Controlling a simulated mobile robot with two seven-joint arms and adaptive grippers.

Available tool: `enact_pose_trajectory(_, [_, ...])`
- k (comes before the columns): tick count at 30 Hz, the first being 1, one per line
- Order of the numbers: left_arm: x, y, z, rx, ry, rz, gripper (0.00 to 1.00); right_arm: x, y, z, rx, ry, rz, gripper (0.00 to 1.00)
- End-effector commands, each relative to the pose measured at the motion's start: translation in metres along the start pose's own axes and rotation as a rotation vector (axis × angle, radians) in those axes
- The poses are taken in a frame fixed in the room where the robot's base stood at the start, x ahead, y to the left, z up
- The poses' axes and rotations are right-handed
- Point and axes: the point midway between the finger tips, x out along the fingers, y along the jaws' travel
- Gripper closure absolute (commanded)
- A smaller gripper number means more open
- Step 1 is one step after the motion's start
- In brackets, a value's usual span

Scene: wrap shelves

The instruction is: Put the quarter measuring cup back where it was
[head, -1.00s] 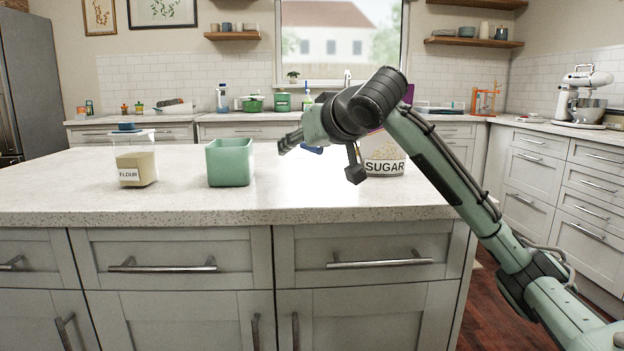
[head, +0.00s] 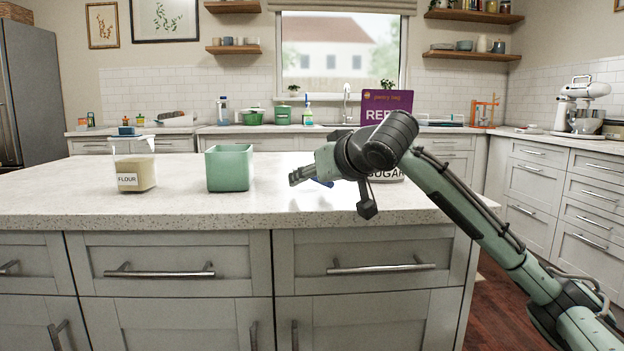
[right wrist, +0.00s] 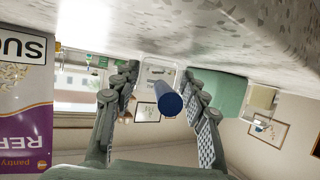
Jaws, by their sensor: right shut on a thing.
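My right gripper (head: 297,177) is low over the right part of the island counter. In the right wrist view its two fingers (right wrist: 168,108) are on either side of a blue rounded handle (right wrist: 170,104), which I take to be the measuring cup's; the gripper is shut on it. A pale clear shape lies beyond the handle; I cannot tell if it is the cup's bowl. In the head view a bit of blue (head: 322,182) shows by the gripper. The sugar container (head: 385,178) is partly hidden behind my right arm. My left gripper is not in view.
A purple refill bag (head: 387,101) stands up behind my arm. A green square container (head: 229,168) stands left of the gripper. The counter's front strip (head: 200,208) is clear.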

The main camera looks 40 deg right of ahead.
Motion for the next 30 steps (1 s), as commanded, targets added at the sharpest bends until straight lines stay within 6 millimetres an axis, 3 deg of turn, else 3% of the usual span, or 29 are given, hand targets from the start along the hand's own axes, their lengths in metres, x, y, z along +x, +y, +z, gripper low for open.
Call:
enact_pose_trajectory(10, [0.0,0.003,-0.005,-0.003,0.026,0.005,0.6,0.001,0.0,0.002,0.0,0.001,0.0,0.87])
enact_pose_trajectory(11, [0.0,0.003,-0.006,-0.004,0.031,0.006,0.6,0.001,0.0,0.002,0.0,0.0,0.0,0.55])
enact_pose_trajectory(16, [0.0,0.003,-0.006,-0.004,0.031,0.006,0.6,0.001,0.0,0.002,0.0,0.0,0.0,0.36])
enact_pose_trajectory(28, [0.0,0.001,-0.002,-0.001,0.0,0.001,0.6,-0.001,0.0,-0.002,0.0,0.001,0.0,0.36])
enact_pose_trajectory(30, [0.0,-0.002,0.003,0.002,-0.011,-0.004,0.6,-0.012,0.0,-0.001,-0.001,0.003,0.001,0.36])
